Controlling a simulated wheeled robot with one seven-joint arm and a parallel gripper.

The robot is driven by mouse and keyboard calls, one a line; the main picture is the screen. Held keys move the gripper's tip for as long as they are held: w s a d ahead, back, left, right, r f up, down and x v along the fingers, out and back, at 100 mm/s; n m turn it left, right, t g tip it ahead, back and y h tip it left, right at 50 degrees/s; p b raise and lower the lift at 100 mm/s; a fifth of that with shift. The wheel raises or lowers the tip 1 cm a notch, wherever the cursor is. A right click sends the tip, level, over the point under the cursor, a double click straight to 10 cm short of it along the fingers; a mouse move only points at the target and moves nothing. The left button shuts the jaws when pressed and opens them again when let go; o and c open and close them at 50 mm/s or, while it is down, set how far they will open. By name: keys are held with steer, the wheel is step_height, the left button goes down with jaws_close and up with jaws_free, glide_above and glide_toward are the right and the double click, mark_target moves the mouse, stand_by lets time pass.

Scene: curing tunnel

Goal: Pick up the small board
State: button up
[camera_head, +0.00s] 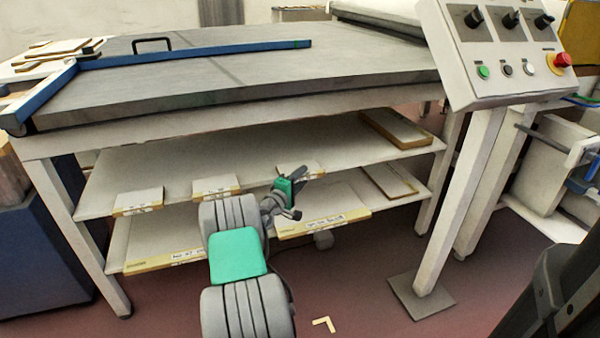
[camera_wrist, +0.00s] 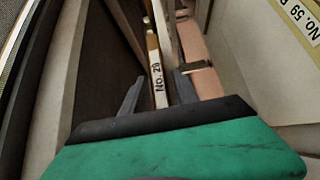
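Several small pale boards with labelled front edges lie on the upper shelf under the table. One board (camera_head: 312,165) is partly hidden behind my gripper (camera_head: 303,176), which reaches in at the shelf's front. In the wrist view, a board edge labelled "No. 29" (camera_wrist: 157,74) stands between the two fingers of my gripper (camera_wrist: 159,82), with a gap visible on each side. The fingers are spread apart and hold nothing. Two more small boards, one at left (camera_head: 138,198) and one near the middle (camera_head: 215,186), lie along the same shelf edge.
The grey tabletop (camera_head: 240,75) overhangs the shelves. Larger boards lie on the lower shelf, one at right (camera_head: 325,212). A longer board (camera_head: 396,128) is at the upper shelf's right. A control panel's post (camera_head: 462,200) stands right; open floor lies in front.

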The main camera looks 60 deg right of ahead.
jaws_close()
stand_by(0.3)
steer(key=shift+r, duration=0.1)
steer(key=shift+r, duration=0.25)
step_height(320, 180, up, 3)
steer(key=shift+f+p, duration=0.2)
steer(key=shift+p, duration=0.9)
steer(key=s+a+r+p, duration=0.5)
steer(key=s+a+r, duration=0.4)
steer(key=a, duration=0.1)
steer(key=shift+a+r+p, duration=0.3)
steer(key=shift+r+p, duration=0.05)
steer(key=shift+p, duration=0.05)
steer(key=shift+s, duration=0.1)
